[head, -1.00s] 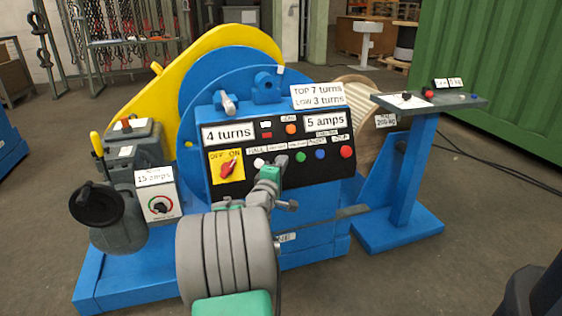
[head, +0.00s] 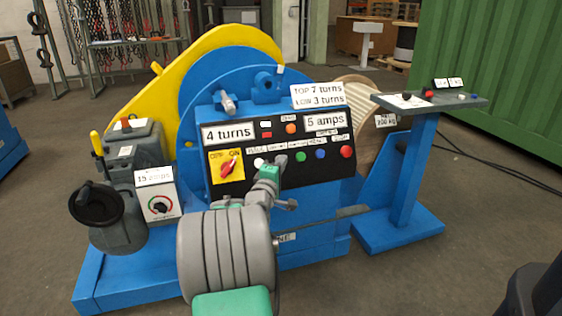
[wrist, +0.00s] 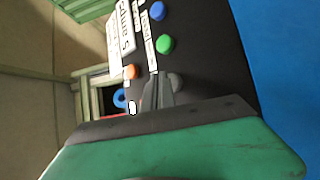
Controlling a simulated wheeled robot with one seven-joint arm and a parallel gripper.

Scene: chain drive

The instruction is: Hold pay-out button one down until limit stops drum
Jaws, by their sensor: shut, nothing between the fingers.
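The sloped black control panel (head: 240,187) on the blue winch carries a row of buttons: white (head: 259,162), green (head: 301,156), blue (head: 321,154) and red (head: 346,152). My gripper (head: 281,160) is shut and empty, its tips at the row between white and green. The small labels are too blurred to name pay-out button one. In the wrist view the shut fingertips (wrist: 163,82) lie beside the green button (wrist: 164,44). The displays read 4 turns (head: 228,133) and 5 amps (head: 325,121).
A plate (head: 318,95) reads TOP 7 turns, LOW 3 turns. The red switch (head: 229,167) sits on a yellow plate left of the buttons. The blue drum flange (head: 205,85) stands behind the panel. A grey-topped pedestal (head: 415,170) stands at right.

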